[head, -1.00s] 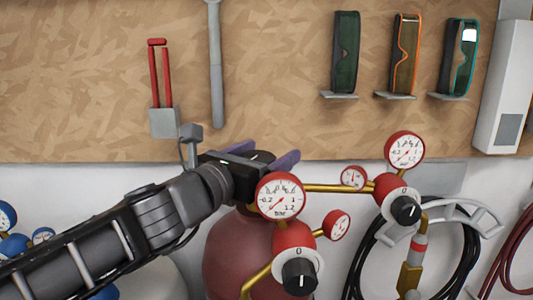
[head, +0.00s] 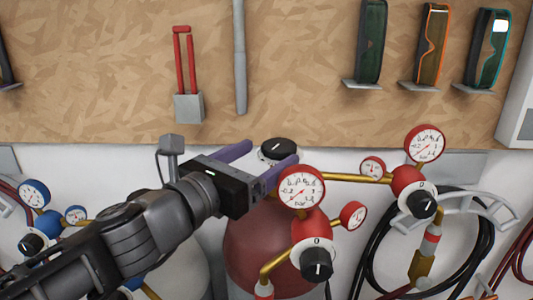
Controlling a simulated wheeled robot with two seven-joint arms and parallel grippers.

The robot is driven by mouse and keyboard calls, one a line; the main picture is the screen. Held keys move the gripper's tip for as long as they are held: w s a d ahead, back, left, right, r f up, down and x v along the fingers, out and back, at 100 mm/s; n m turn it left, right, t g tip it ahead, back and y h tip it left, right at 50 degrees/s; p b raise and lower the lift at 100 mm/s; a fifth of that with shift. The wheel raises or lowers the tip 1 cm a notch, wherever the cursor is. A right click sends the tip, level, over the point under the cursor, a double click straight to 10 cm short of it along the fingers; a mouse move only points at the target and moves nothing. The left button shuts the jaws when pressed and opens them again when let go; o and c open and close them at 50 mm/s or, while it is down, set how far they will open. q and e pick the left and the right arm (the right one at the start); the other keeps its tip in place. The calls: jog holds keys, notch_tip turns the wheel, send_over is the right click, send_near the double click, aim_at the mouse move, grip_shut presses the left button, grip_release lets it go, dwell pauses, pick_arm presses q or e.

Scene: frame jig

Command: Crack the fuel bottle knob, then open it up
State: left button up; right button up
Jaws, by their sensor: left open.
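The red fuel bottle (head: 262,248) stands below the board, its upper part partly hidden by my gripper and the gauges. A black knob (head: 277,147) with a white pointer mark sits on a pale dial at its top. My left gripper (head: 270,152) has two purple fingers spread apart, one to the left of the knob and one at its lower right. The knob shows between or just beyond the fingertips; I cannot tell if they touch it. Nothing is held. My right gripper is not in view.
Red regulators carry a front gauge (head: 301,190) and black knob (head: 317,262), and a right gauge (head: 425,143) and knob (head: 423,204). A brass pipe (head: 345,178) runs close beside the fingers. Blue gauges (head: 34,194) stand at left. A black hose (head: 368,240) hangs at right.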

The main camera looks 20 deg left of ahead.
aim_at(266, 145)
pick_arm(q)
jog(key=shift+w+d+r+m+h, duration=0.1)
jog(key=shift+w+r+m+h, duration=0.15)
jog(key=shift+w+m+h, duration=0.1)
jog(key=w+m+g+h+p, duration=0.2)
jog(key=h, duration=0.1)
jog(key=m+g+h+p, duration=0.1)
jog(key=shift+w+r+m+p, duration=0.25)
jog(key=shift+w+r+p, duration=0.05)
jog(key=shift+w+p, duration=0.1)
jog(key=shift+a+f+m+g+h+p, duration=0.25)
jog(key=shift+m+g+h+p, duration=0.1)
jog(key=shift+m+g+h, duration=0.3)
jog(key=shift+s+a+f+m+g+h+p, duration=0.2)
jog(key=shift+a+m+g+h+p, duration=0.1)
jog(key=shift+a+g+h, duration=0.15)
jog(key=shift+s+a+f+m+g+h+p, duration=0.2)
jog(key=shift+a+m+g+h+p, duration=0.1)
jog(key=shift+g+h, duration=0.15)
jog(key=shift+s+a+f+m+g+h, duration=0.25)
jog(key=shift+s+g+h, duration=0.1)
jog(key=shift+g+h, duration=0.1)
